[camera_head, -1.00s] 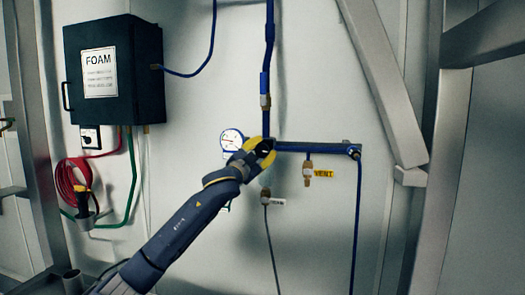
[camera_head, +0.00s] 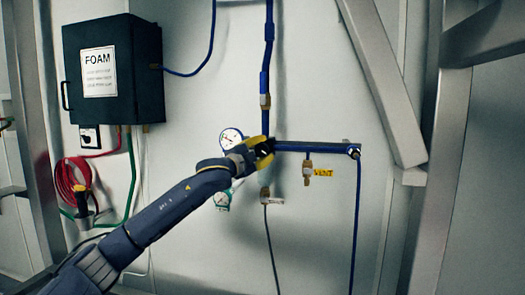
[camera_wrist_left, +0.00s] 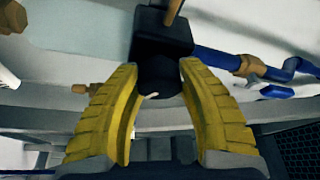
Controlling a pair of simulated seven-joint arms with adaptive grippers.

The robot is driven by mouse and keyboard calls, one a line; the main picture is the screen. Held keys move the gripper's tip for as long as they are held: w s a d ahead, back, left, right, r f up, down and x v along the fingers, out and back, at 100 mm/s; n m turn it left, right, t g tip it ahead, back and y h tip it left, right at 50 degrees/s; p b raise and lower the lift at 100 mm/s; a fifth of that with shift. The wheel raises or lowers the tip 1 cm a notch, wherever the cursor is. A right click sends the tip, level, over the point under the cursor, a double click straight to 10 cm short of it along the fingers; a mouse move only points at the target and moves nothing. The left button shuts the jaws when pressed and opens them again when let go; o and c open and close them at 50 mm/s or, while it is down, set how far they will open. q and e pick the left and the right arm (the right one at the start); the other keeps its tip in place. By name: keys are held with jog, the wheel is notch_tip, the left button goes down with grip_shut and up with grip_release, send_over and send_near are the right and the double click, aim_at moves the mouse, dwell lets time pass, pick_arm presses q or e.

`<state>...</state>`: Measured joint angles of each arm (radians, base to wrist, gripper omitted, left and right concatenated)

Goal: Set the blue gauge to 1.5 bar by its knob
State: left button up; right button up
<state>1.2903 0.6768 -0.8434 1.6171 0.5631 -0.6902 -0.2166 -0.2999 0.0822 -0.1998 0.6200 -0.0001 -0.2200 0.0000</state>
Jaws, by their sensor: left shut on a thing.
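The blue-rimmed gauge (camera_head: 231,138) has a white dial and sits on the wall left of the blue pipe. Its needle is too small to read surely. The black knob (camera_wrist_left: 160,76) sits below a dark square body in the left wrist view. My left gripper (camera_head: 263,152) is just right of and below the gauge. In the left wrist view its yellow fingers (camera_wrist_left: 162,88) are on either side of the knob, shut on it. The gripper hides most of the knob in the head view. My right gripper is not in view.
A green-rimmed gauge (camera_head: 222,200) is below my left arm. A blue horizontal pipe (camera_head: 312,147) runs right, with a brass fitting and yellow VENT label (camera_head: 323,173) below it. A dark FOAM box (camera_head: 115,70) hangs at upper left. A slanted metal beam (camera_head: 385,80) stands at right.

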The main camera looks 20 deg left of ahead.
pick_arm(q)
jog(key=shift+r, duration=0.1)
jog(key=o, duration=1.2)
jog(key=v, duration=1.2)
jog(key=shift+d, duration=0.1)
